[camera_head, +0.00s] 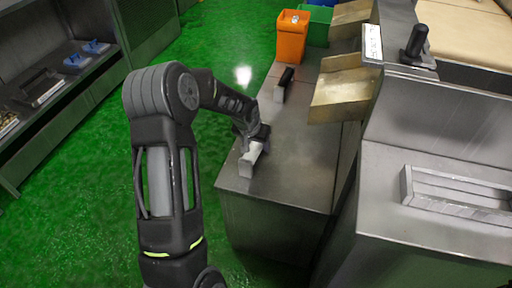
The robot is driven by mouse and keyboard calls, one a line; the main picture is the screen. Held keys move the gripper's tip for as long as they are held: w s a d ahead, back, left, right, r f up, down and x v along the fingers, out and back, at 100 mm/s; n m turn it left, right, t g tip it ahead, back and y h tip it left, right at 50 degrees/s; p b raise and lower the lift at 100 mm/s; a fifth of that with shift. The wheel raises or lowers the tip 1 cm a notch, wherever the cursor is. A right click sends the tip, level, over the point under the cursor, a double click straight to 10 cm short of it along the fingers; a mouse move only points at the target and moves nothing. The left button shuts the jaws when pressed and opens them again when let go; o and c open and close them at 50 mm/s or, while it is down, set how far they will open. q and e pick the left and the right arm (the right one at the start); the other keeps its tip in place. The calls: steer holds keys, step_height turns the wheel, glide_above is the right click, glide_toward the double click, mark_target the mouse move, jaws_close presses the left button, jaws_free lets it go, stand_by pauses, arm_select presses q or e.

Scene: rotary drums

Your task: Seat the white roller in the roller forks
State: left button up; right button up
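My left gripper (259,137) is low over the near end of a steel bench, seen from behind and small. A pale white-grey upright piece (249,160) stands just below and in front of it, touching or nearly touching. I cannot tell whether this piece is the white roller or part of the roller forks. The gripper's fingers are too dark and small to show whether they are open or shut. A similar grey piece with a black top (283,85) stands farther back on the bench. My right gripper is not in view.
The steel bench (308,155) is mostly clear between the two upright pieces. Brass-coloured chutes (345,90) overhang its right side. An orange bin (291,37) and a green bin (317,25) stand at the back. A metal tray (410,187) sits at right.

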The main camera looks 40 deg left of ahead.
arm_select(q)
jaws_close()
stand_by(0.4)
